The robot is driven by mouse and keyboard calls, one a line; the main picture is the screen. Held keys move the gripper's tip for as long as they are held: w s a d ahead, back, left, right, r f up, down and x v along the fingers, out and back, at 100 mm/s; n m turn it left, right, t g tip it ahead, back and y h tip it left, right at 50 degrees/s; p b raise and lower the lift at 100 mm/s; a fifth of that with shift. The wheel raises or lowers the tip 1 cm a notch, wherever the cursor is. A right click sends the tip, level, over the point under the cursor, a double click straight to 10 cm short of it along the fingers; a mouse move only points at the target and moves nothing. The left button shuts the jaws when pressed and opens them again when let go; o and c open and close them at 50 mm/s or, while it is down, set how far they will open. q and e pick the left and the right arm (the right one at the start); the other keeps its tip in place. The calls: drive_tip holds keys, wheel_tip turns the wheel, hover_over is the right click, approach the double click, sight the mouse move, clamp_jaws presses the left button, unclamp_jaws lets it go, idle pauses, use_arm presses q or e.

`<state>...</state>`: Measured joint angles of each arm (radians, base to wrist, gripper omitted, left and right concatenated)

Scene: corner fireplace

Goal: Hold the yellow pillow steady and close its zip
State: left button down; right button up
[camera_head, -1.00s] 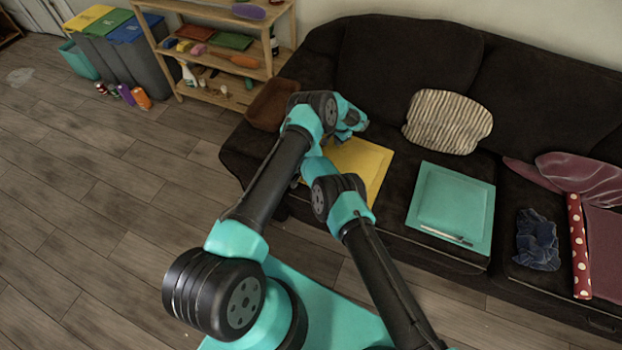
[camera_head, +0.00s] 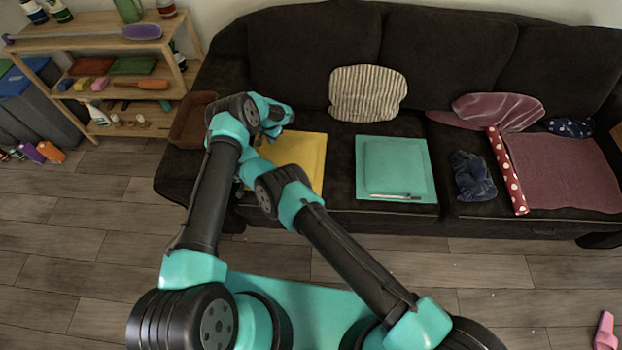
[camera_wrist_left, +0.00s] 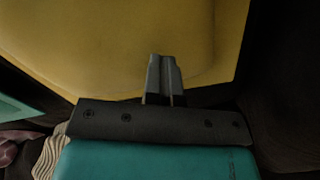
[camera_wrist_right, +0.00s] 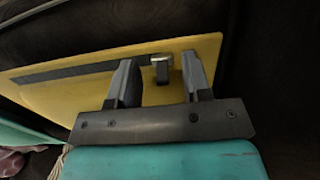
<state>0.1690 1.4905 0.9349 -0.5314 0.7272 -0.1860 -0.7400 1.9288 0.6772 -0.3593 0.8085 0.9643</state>
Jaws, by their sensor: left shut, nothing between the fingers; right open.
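The yellow pillow (camera_head: 306,150) lies on the left part of the sofa seat, partly hidden by my arms. In the right wrist view its near side (camera_wrist_right: 60,95) shows a dark zip strip (camera_wrist_right: 75,72) ending at a small grey block with a metal part, apparently the zip slider (camera_wrist_right: 162,70). My right gripper (camera_wrist_right: 157,70) is open, with the slider between its fingers in the picture; contact cannot be told. My left gripper (camera_head: 278,122) is shut and empty, over the pillow's far left part. In the left wrist view its fingertips (camera_wrist_left: 162,62) appear against the yellow cover (camera_wrist_left: 120,45).
A teal pillow (camera_head: 396,165) lies right of the yellow one, with a striped cushion (camera_head: 368,93) behind. Dark blue cloth (camera_head: 473,176) and a red dotted roll (camera_head: 507,170) lie further right.

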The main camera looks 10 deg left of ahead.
drive_tip(key=shift+w+d, duration=0.15)
drive_tip(key=shift+d, duration=1.25)
drive_tip(key=d, duration=1)
drive_tip(key=shift+w, duration=0.15)
wheel_tip(320, 180, up, 12)
drive_tip(key=s+d+g+y, duration=0.1)
drive_tip(key=s+d, duration=0.1)
drive_tip(key=d, duration=1.2)
drive_tip(key=shift+d+y, duration=0.3)
